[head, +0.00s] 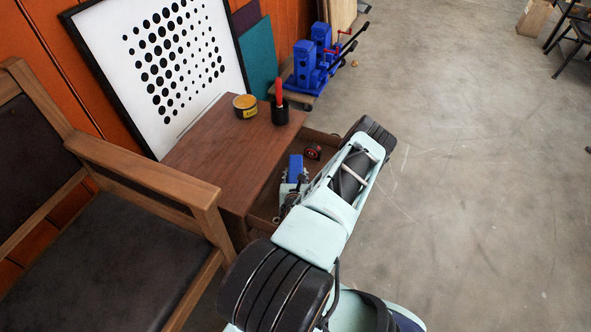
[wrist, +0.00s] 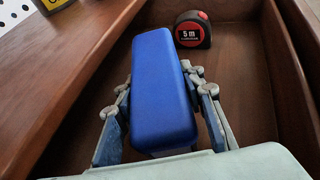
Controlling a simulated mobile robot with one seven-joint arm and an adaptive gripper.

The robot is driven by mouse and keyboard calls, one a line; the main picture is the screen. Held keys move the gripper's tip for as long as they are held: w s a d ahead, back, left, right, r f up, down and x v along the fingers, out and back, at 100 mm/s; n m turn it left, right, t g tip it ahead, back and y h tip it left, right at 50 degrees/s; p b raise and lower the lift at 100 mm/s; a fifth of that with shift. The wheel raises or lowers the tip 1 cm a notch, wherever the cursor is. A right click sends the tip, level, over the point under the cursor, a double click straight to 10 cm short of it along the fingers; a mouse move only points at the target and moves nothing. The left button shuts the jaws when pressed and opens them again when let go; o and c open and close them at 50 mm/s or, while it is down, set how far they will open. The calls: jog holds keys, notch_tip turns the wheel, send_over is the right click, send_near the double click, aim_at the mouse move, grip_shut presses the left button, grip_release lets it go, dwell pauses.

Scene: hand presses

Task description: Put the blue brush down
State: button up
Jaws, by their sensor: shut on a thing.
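The blue brush (wrist: 162,90) shows as a smooth blue block in the middle of the wrist view. My gripper (wrist: 165,95) is shut on it, with one finger on each side. The brush is over or in the open wooden drawer (wrist: 240,75); I cannot tell whether it touches the drawer floor. In the head view the brush (head: 296,167) and my gripper (head: 290,188) show at the open drawer, partly hidden by my arm. The underside of the brush is hidden.
A red and black tape measure (wrist: 192,30) lies in the drawer beyond the brush. The wooden cabinet top (head: 215,150) holds a yellow tin (head: 245,107) and a black cup with a red item (head: 279,105). A wooden armchair (head: 150,170) stands left. Blue presses (head: 313,62) stand behind.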

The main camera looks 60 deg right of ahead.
aim_at(296, 169)
notch_tip(296, 169, down, 3)
jog(key=shift+r+b, duration=0.15)
jog(key=shift+b, duration=0.15)
jog(key=w+d, duration=0.1)
jog(key=d+b, duration=0.1)
jog(key=d, duration=0.1)
jog(key=shift+w, duration=0.4)
jog(key=shift+w+d, duration=0.35)
jog(key=shift+d, duration=0.25)
jog(key=b+x, duration=0.2)
jog(key=x, duration=0.1)
jog(key=shift+w+d+r, duration=0.15)
jog(key=shift+d+r, duration=0.05)
jog(key=shift+f, duration=0.1)
jog(key=shift+f, duration=0.2)
jog(key=o, duration=1.4)
